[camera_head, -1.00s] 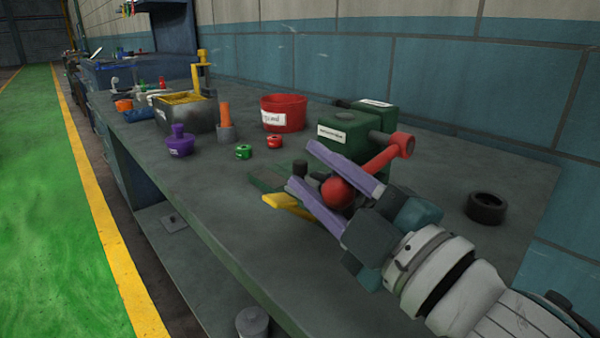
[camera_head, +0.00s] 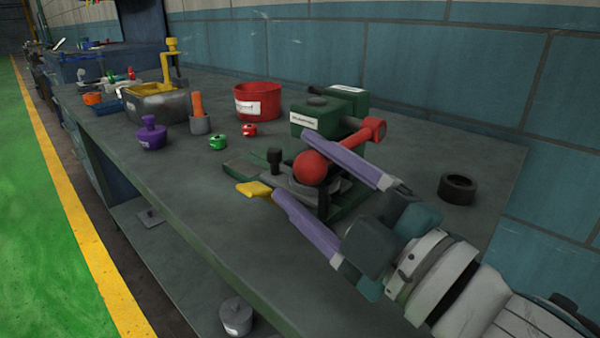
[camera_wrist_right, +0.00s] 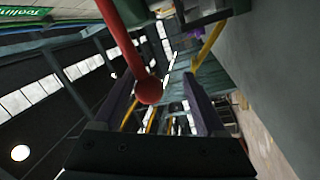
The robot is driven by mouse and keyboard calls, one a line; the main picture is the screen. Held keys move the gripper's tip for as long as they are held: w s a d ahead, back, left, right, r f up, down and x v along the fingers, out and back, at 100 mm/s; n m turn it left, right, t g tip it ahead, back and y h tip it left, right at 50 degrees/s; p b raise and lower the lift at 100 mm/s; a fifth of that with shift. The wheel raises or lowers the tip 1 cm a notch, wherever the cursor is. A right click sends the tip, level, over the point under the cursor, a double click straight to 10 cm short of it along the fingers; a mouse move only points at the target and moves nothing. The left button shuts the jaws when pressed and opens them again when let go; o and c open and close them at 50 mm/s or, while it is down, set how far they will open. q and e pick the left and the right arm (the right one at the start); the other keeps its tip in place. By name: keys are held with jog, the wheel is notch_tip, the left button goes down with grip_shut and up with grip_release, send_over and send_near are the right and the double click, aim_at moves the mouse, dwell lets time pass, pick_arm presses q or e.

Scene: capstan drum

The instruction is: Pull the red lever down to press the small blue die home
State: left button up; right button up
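The red lever (camera_head: 345,148) runs from its pivot on the green press (camera_head: 318,117) down and left to a red ball end (camera_head: 311,167). My right gripper (camera_head: 301,170) is open, its purple fingers spread wide on either side of the ball. The ball is near the upper finger, with a wide gap to the lower one; I cannot tell whether it touches. In the right wrist view the ball (camera_wrist_right: 149,90) shows between the fingers, nearer the left one. I cannot make out the small blue die. My left gripper is not in view.
A black knob (camera_head: 275,157) and a yellow handle (camera_head: 254,188) sit at the press's front. A black ring (camera_head: 457,188) lies to the right. Red and green small parts, a purple knobbed piece (camera_head: 151,133) and a red bin (camera_head: 257,101) stand left and behind. The bench front is clear.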

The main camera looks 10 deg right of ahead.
jog(key=v, duration=0.7)
jog(key=shift+s, duration=0.1)
